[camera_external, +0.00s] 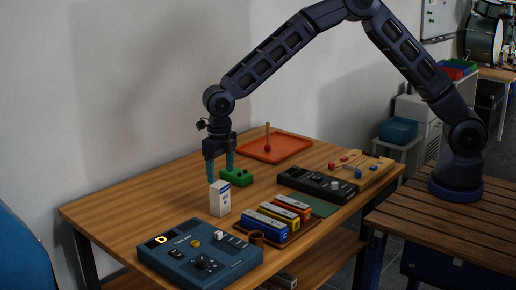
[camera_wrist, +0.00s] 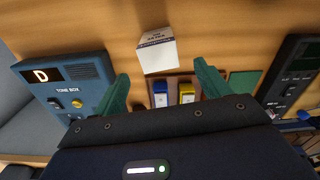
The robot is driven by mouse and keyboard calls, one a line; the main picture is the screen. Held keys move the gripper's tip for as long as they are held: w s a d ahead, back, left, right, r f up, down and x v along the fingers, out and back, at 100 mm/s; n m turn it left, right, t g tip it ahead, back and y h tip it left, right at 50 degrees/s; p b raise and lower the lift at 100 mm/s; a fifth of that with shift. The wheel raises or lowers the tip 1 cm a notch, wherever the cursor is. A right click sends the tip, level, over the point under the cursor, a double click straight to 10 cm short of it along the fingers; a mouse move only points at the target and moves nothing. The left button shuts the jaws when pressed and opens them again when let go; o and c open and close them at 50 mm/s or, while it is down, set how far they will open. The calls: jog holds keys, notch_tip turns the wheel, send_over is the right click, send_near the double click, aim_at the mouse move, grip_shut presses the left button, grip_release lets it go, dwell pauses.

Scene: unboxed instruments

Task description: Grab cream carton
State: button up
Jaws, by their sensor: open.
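The cream carton (camera_external: 220,199) is a small white box with dark print, standing upright on the wooden table in the external view. In the wrist view the carton (camera_wrist: 157,52) shows at the top middle, lying between the lines of the two fingers and ahead of them. My gripper (camera_external: 221,170) has teal fingers pointing down, spread apart and empty, above and slightly behind the carton. In the wrist view my gripper (camera_wrist: 161,72) shows its two fingers apart, with no visible contact with the carton.
A blue tone box (camera_external: 200,254) stands at the front left. A tray of coloured blocks (camera_external: 278,217) is right of the carton. A green block (camera_external: 236,177) sits close behind the fingers. A black device (camera_external: 315,184) and an orange tray (camera_external: 275,147) are farther away. Bare table lies left of the carton.

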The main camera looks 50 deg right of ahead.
aim_at(221, 185)
notch_tip(221, 185, down, 5)
jog(key=shift+w+a+f, duration=0.1)
jog(key=shift+w+f, duration=0.05)
jog(key=shift+f, duration=1.3)
jog(key=shift+w+f, duration=0.15)
jog(key=shift+f, duration=1.25)
jog(key=shift+c, duration=0.3)
jog(key=c, duration=1)
